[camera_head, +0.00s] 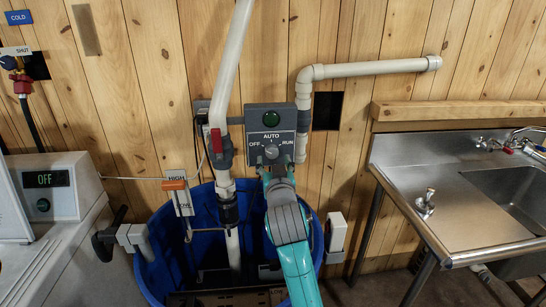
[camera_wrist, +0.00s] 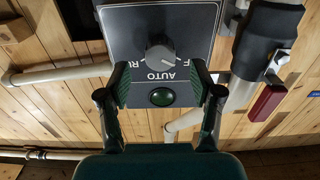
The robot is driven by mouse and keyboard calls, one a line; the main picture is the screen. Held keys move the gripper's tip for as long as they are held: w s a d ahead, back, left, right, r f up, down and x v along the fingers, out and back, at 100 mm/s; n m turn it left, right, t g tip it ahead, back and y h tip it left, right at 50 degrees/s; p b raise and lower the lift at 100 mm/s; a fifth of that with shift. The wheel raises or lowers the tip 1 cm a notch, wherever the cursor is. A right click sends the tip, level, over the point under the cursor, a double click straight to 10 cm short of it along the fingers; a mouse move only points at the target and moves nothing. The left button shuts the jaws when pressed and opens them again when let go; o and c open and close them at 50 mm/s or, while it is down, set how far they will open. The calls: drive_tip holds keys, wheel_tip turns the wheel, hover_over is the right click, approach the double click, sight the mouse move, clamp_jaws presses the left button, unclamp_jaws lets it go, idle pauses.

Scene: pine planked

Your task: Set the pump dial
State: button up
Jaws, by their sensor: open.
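The grey pump control box (camera_head: 283,122) is fixed on the plank wall. It has a dial (camera_head: 271,152) with labels OFF on the left, AUTO above and RUN on the right, and a green lamp (camera_head: 271,118) at the top. I cannot tell surely which label the dial points to. In the wrist view, the dial (camera_wrist: 159,55) and lamp (camera_wrist: 161,97) appear upside down on the panel. My gripper (camera_wrist: 160,80) is open, with its fingers on either side in front of the panel and nothing between them held. In the head view, my gripper (camera_head: 273,174) is just below the dial.
A blue barrel (camera_head: 160,262) stands below the box. A white pipe with a red-handled valve (camera_head: 217,140) runs left of the box, and another pipe (camera_head: 370,68) to the right. An orange float lever (camera_head: 175,185) is left. A steel sink (camera_head: 440,180) stands right.

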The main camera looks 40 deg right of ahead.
sight(272, 154)
drive_tip(key=shift+x, duration=1.85)
drive_tip(key=c, duration=1.1)
